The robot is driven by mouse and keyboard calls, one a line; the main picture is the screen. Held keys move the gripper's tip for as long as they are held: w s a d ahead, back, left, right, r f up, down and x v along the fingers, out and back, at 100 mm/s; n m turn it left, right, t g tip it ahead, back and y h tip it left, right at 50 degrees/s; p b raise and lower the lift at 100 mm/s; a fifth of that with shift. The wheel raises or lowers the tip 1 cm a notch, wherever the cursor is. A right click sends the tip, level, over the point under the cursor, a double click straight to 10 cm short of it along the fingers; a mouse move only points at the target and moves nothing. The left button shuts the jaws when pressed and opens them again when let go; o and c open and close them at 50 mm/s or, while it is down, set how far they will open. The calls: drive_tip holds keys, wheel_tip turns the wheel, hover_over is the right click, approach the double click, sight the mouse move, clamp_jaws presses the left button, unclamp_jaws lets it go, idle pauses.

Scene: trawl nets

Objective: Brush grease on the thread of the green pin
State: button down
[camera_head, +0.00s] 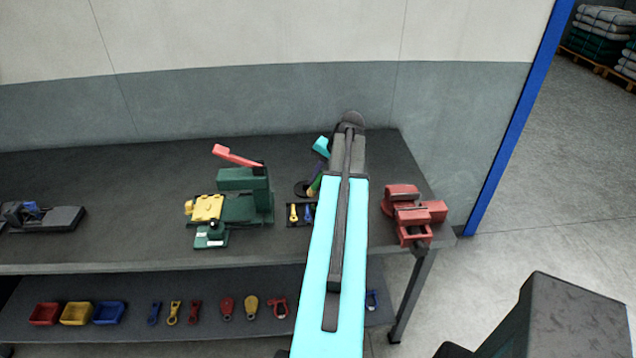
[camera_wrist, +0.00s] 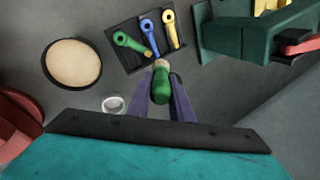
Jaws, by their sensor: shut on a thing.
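My gripper (camera_wrist: 161,92) is shut on a short green-handled brush (camera_wrist: 161,86) with a tan tip, held between its purple fingers. The green pin (camera_wrist: 128,42) lies in a dark tray (camera_wrist: 122,64), its ring end away from my gripper. The brush tip is close to the pin's near end; I cannot tell whether they touch. A blue pin and a yellow pin (camera_wrist: 170,30) lie beside it. A round tin of tan grease (camera_wrist: 72,63) stands left of the tray. In the head view my arm partly hides my gripper (camera_head: 321,173) and the tray (camera_head: 291,222).
A green press-like tool (camera_head: 240,180) with a red lever stands left of the tray in the head view. A red vise (camera_head: 413,212) is at the bench's right end. A small clear ring-shaped thing (camera_wrist: 113,105) lies near my gripper. Bins and tools fill the lower shelf (camera_head: 190,335).

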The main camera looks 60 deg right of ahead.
sight(321, 172)
drive_tip(key=shift+s+d+r+p, duration=0.15)
drive_tip(key=shift+r+p, duration=0.25)
drive_tip(key=shift+r, duration=0.4)
drive_tip(key=shift+w+d+r+p, duration=0.1)
drive_tip(key=shift+d+r+p, duration=0.2)
drive_tip(key=shift+r, duration=0.45)
drive_tip(key=r, duration=0.1)
drive_tip(key=r+p, duration=0.1)
drive_tip(key=r, duration=0.1)
drive_tip(key=shift+s+d, duration=0.15)
drive_tip(key=shift+d, duration=0.15)
drive_tip(key=shift+s+f, duration=0.1)
drive_tip(key=shift+s, duration=0.05)
